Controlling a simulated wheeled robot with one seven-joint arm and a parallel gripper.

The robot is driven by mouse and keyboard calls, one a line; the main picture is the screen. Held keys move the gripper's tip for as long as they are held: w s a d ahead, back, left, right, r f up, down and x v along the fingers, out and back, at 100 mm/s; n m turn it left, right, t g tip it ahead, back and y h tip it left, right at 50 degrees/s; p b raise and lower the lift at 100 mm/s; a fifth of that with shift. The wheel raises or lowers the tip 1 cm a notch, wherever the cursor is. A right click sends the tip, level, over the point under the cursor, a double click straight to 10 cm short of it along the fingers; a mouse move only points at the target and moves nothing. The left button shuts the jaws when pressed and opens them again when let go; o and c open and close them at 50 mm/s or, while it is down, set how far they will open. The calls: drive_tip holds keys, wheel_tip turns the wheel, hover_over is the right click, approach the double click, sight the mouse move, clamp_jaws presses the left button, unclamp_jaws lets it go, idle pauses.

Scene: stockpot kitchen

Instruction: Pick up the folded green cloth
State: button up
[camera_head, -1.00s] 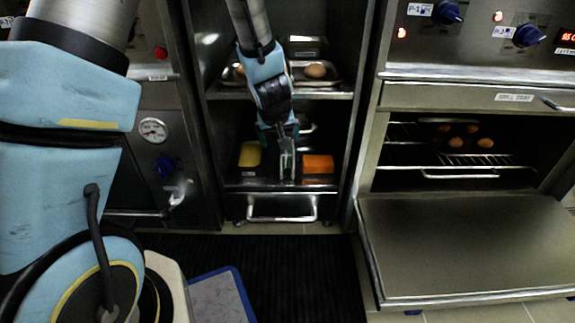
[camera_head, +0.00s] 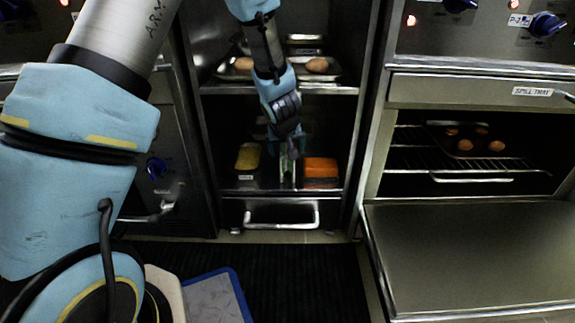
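My gripper (camera_head: 288,168) is at the lower shelf of the open cabinet, between a yellow item (camera_head: 248,157) on the left and an orange block-like item (camera_head: 321,168) on the right. It points down and away from me. A narrow pale green patch (camera_head: 287,173) shows at its tip. I cannot tell whether this patch is the folded green cloth or whether the fingers touch it. My wrist hides part of the shelf, and the fingers are too small and dark to read as open or shut.
Above, a cabinet shelf (camera_head: 335,89) holds metal trays with round brown food. The cabinet's side walls stand close on both sides. An oven with a lowered door (camera_head: 465,255) is at the right. A blue-edged grey panel (camera_head: 212,300) is low in front. The dark floor mat (camera_head: 300,280) looks clear.

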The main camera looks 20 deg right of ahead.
drive_tip(key=shift+w, duration=0.1)
drive_tip(key=shift+c, duration=0.3)
clamp_jaws()
idle(0.4)
